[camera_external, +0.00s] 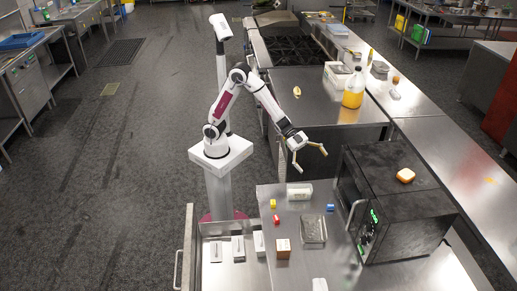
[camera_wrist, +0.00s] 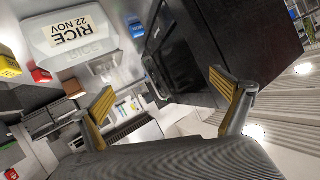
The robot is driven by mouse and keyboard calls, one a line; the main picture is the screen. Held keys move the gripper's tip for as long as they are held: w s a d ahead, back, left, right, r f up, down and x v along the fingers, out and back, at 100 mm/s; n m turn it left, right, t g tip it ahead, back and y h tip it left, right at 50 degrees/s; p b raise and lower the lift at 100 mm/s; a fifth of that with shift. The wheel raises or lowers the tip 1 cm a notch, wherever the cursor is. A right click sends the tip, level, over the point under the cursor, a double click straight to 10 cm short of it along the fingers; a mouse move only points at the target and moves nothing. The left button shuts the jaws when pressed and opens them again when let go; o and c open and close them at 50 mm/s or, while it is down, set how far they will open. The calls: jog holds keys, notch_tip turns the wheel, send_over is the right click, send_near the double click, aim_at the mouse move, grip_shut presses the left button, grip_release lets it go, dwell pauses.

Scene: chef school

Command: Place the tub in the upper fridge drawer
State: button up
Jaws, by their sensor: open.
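The tub (camera_external: 299,191) is a small whitish container on the steel counter, left of the black oven. In the wrist view the tub (camera_wrist: 88,52) is at the upper left, with a label reading RICE 22 NOV. My gripper (camera_external: 311,160) is open and empty, above and beyond the tub in the external view. In the wrist view my gripper (camera_wrist: 160,88) has its two yellow-padded fingers spread apart, with the tub beyond them. An open steel drawer (camera_external: 190,228) at the lower left holds several white containers. Its inner depth is partly hidden.
The black oven (camera_external: 395,205) stands close right of the tub. A clear tray (camera_external: 313,230), a brown box (camera_external: 283,249), and small yellow (camera_external: 273,203), red (camera_external: 277,219) and blue (camera_external: 330,207) blocks lie nearby. An orange-filled bottle (camera_external: 353,90) stands on the rear counter.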

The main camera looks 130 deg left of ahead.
aim_at(299, 186)
jog(key=s+d+f+m+h, duration=0.1)
jog(key=f+h, duration=0.2)
jog(key=f, duration=0.1)
jog(key=s+d+f+m+h, duration=0.1)
jog(key=s+f+h, duration=0.1)
jog(key=f+h, duration=0.1)
jog(key=s+d+f+m+g+h, duration=0.1)
jog(key=s+d+f+h, duration=0.1)
jog(key=f+h, duration=0.1)
jog(key=shift+s+f+h, duration=0.15)
jog(key=shift+f+h, duration=0.15)
jog(key=shift+f, duration=0.55)
jog(key=shift+s+f+h, duration=0.3)
jog(key=shift+s+h, duration=0.1)
jog(key=shift+s, duration=0.1)
jog(key=shift+x, duration=1.35)
jog(key=shift+f+x, duration=0.1)
jog(key=shift+x, duration=1.2)
jog(key=shift+f+x, duration=0.15)
jog(key=shift+x, duration=1.1)
jog(key=shift+w+a, duration=0.15)
